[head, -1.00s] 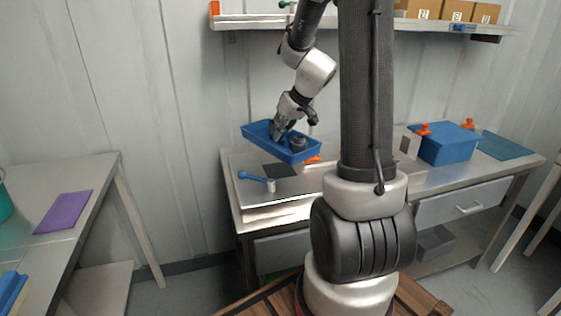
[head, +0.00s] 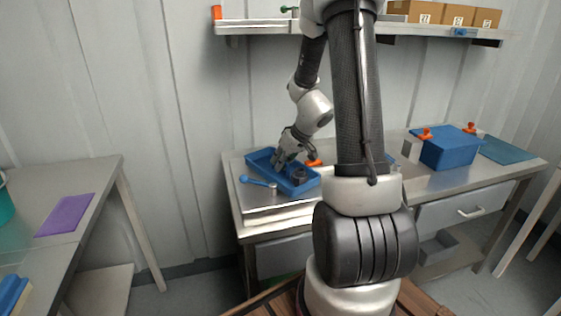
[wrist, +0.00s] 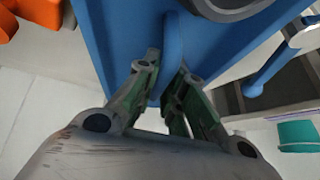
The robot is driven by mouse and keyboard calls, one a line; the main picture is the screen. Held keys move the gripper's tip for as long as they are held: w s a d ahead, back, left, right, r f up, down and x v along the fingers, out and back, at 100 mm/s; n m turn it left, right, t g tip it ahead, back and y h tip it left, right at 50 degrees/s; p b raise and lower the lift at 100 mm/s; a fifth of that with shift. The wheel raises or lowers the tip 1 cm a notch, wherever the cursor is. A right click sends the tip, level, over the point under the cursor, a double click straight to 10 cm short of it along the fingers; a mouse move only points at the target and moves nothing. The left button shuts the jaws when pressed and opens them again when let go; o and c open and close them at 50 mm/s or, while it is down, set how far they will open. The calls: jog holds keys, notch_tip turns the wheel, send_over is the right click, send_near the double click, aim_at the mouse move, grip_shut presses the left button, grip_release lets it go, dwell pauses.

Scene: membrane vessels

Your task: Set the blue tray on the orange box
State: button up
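The blue tray (head: 310,184) is low over the left part of the metal workbench, with a dark round piece (head: 299,175) inside it. Whether it touches the surface beneath is unclear. My gripper (head: 281,163) is at the tray's far-left part. In the wrist view, the fingers of my gripper (wrist: 166,76) close on both sides of a raised blue part of the tray (wrist: 117,35). No whole orange box shows; an orange piece (head: 314,163) sticks out just behind the tray. Orange also shows at the wrist view's upper left (wrist: 40,10).
A blue handled tool (head: 257,182) lies left of the tray. A blue box (head: 450,150) with orange knobs and a teal mat (head: 507,151) are at the bench's right. A shelf (head: 260,27) with cardboard boxes hangs above. A side table (head: 95,175) bears a purple mat (head: 66,215).

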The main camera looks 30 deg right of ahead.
jog(key=o, duration=0.4)
